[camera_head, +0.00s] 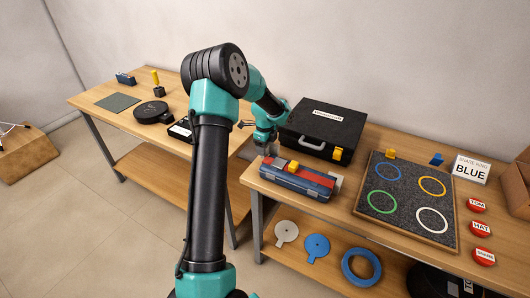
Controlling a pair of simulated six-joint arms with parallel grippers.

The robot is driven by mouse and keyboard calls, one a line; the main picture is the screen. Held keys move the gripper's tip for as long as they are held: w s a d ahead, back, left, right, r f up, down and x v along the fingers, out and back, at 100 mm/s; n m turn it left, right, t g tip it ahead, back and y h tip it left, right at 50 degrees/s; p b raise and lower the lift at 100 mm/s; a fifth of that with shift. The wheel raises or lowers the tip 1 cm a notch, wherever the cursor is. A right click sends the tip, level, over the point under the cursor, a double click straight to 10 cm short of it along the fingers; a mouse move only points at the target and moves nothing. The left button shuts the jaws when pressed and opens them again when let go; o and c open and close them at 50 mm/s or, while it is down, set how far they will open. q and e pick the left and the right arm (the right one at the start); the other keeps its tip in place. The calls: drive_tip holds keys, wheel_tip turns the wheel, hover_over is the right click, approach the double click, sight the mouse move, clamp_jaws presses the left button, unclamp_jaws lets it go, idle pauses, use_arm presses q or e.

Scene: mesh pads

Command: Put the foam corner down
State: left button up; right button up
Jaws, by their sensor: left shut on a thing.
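My left gripper (268,148) hangs at the back left edge of the right table, just beyond the left end of a blue and red case. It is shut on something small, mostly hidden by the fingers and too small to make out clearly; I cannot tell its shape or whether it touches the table. I cannot pick out the foam corner with certainty. My right gripper is out of view.
The blue and red case (298,181) carries a yellow piece (292,167). A black case (325,130) stands behind it. To the right lies a dark board (404,197) with coloured rings, then red buttons (481,229) and a "BLUE" sign (470,169). A gap separates the left table (88,101).

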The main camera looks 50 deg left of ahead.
use_arm(q)
drive_tip(key=shift+f, duration=1.5)
drive_tip(key=shift+f, duration=0.1)
drive_tip(key=o, duration=1)
drive_tip(key=shift+c, duration=0.2)
wheel_tip(320, 180, up, 12)
drive_tip(key=shift+r, duration=0.1)
